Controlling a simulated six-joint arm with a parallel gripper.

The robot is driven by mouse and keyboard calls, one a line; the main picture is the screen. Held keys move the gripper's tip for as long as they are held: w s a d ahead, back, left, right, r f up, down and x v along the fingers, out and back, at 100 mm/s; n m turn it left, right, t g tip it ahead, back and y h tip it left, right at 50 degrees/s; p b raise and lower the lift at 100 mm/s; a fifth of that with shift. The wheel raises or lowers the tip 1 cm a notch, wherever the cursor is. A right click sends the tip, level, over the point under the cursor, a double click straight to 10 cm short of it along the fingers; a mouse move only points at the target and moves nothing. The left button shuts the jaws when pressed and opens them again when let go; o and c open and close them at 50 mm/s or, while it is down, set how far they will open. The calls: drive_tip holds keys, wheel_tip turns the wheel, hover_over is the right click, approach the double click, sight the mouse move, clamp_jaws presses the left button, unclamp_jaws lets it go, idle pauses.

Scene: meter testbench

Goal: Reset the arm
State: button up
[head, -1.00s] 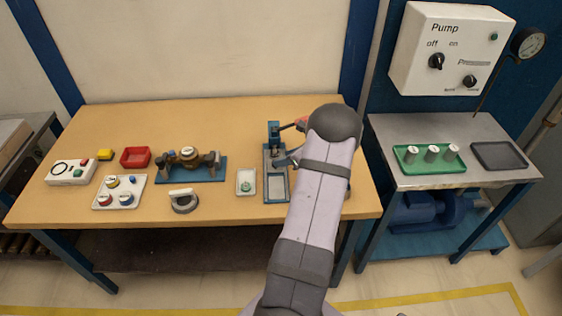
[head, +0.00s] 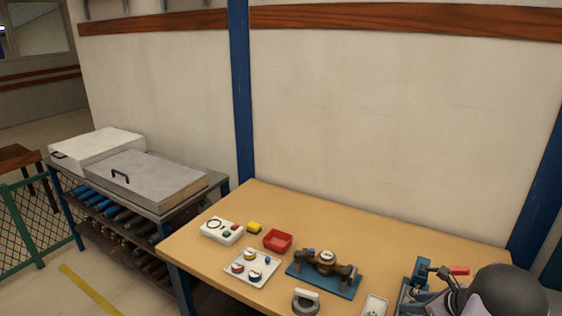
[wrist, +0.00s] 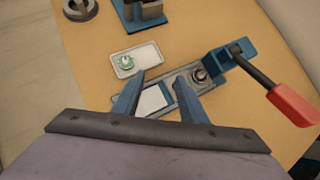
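My gripper (wrist: 158,77) shows in the wrist view with its two blue fingers apart and nothing between them. It is above a blue-framed clamp fixture (wrist: 203,76) with a red-handled lever (wrist: 291,104). I cannot tell from the wrist view how high the fingers are above the fixture. In the head view, the rounded dark joint of my arm is at the bottom right corner, and my gripper is hidden there. The fixture (head: 420,272) shows in part just left of my arm.
A white tray with a green part (wrist: 126,62) lies beside the fixture. The wooden bench (head: 205,262) also holds a blue-based meter stand (head: 322,287), a grey ring with a handle (head: 305,307), a red bin (head: 278,240) and a white button box (head: 221,230). A grey side cart (head: 190,188) stands left.

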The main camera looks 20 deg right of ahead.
drive_tip(key=s+a+r+n+g+y, duration=0.1)
drive_tip(key=a+r+n+g, duration=0.15)
drive_tip(key=a+n, duration=0.8)
drive_tip(key=a+r+n+g+y, duration=0.1)
drive_tip(key=a+n+g, duration=0.35)
drive_tip(key=a, duration=1.15)
drive_tip(key=s+a+r+n+g+h, duration=0.1)
drive_tip(key=s+a+n+h, duration=0.2)
drive_tip(key=s+a+n, duration=1.15)
drive_tip(key=d+f+n+b, duration=0.3)
drive_tip(key=f+n+b, duration=0.1)
drive_tip(key=f+b, duration=1.3)
drive_tip(key=shift+f, duration=0.25)
